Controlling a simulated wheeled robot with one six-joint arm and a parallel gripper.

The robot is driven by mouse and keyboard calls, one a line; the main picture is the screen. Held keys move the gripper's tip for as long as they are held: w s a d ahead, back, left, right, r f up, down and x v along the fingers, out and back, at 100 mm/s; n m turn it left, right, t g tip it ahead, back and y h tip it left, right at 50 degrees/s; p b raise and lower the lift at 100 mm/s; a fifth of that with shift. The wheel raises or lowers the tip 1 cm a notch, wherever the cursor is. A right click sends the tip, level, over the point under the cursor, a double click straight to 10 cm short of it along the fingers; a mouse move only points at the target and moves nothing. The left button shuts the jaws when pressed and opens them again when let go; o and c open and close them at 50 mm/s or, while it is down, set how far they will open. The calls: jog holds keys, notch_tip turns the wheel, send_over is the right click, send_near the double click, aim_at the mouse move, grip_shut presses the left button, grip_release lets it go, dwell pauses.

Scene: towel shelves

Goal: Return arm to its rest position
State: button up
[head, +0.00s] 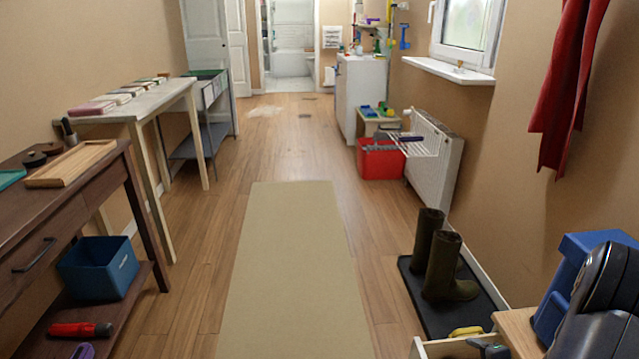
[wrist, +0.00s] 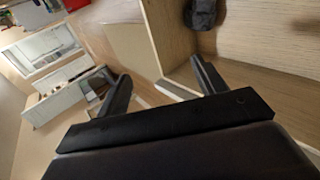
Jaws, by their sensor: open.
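My arm (head: 604,300) shows as a dark, rounded link at the lower right of the head view, close to the wall. My gripper (wrist: 160,72) is in the wrist view, with its two dark fingers spread apart. Nothing shows between the fingers. A wooden compartment with pale edges lies beyond the fingertips, and a dark grey item (wrist: 203,13) rests on its wooden surface. The gripper's fingers cannot be made out clearly in the head view.
An open drawer (head: 430,350) with a yellow item (head: 466,331) is at the lower right. Boots (head: 442,265) stand on a black tray. A red bin (head: 380,160) and radiator (head: 435,160) line the right wall. A beige runner (head: 292,250) covers the clear middle floor.

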jog(key=w+a+r+n+g, duration=0.2)
jog(key=a+r+n+g, duration=0.2)
jog(key=n, duration=0.9)
jog(key=w+a+r+n+g+p, duration=0.1)
jog(key=w+a+r+n+g, duration=0.2)
jog(key=a+n+g, duration=0.5)
jog(key=shift+a+r+n, duration=0.6)
jog(key=shift+a+n, duration=1.5)
jog(key=shift+n, duration=0.7)
jog(key=shift+w, duration=0.1)
jog(key=shift+r, duration=0.1)
